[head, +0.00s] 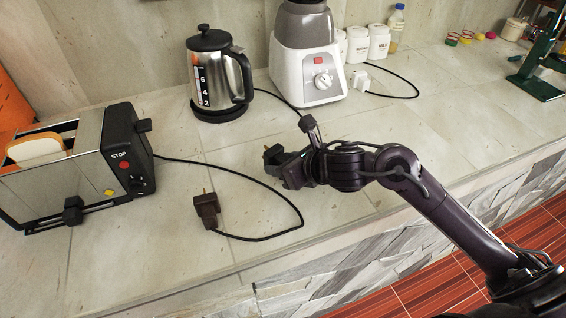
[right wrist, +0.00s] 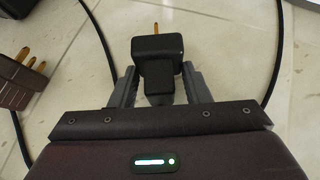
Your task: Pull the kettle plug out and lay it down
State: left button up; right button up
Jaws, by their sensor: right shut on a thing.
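The kettle (head: 218,75) is steel and black and stands upright on its base at the back of the counter. A black cord runs from it toward my right gripper. My right gripper (head: 278,165) is shut on a black plug (head: 272,153), which appears to be the kettle plug. In the right wrist view the black plug (right wrist: 158,55) sits between the two fingers (right wrist: 158,88), with bare brass prongs pointing away from the gripper and no socket around them. Its height over the counter is hard to tell. My left gripper is not in view.
A toaster (head: 75,170) with bread stands at the left. A dark brown plug (head: 206,208) lies on the counter near my right gripper, on a looping cord. A blender (head: 305,60), white canisters (head: 378,42) and a white plug (head: 361,80) are behind. Counter (head: 450,125) at right is clear.

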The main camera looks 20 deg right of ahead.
dwell(0.3)
jog(key=shift+f+b, duration=0.6)
jog(key=shift+b, duration=0.05)
dwell(0.3)
jog(key=o, duration=1.1)
